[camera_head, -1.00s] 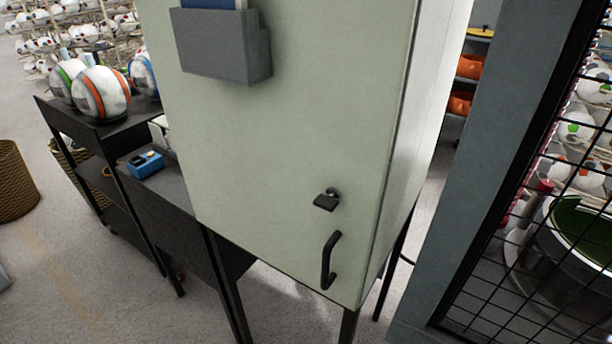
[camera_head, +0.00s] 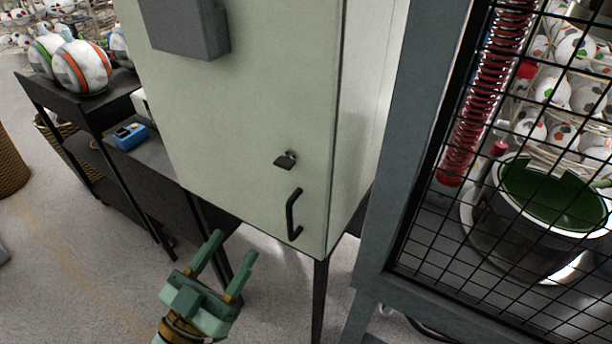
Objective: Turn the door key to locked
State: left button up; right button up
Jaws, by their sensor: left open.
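The pale green cabinet door (camera_head: 235,110) is closed and fills the middle of the view. A small dark key (camera_head: 286,161) sits in the lock near the door's lower right, its flat bow sticking out. A black bar handle (camera_head: 293,214) is mounted just below it. My left gripper (camera_head: 231,265) is open and empty, below and to the left of the key and handle, and touches neither. Its two green fingers point up and to the right. My right gripper is not in view.
A grey pocket (camera_head: 187,27) is fixed high on the door. A dark shelf cart (camera_head: 100,112) with balls and a blue box (camera_head: 130,136) stands to the left. A black mesh fence (camera_head: 480,240) stands close on the right. Open floor lies at the lower left.

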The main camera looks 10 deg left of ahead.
pick_arm(q)
jog(key=p+x, duration=0.1)
jog(key=x, duration=0.4)
jog(key=p+x, duration=0.1)
jog(key=x, duration=0.4)
jog(key=p+x, duration=0.1)
jog(key=x, duration=0.5)
jog(key=shift+d+r, duration=0.1)
jog(key=shift+r, duration=0.25)
jog(key=c, duration=1)
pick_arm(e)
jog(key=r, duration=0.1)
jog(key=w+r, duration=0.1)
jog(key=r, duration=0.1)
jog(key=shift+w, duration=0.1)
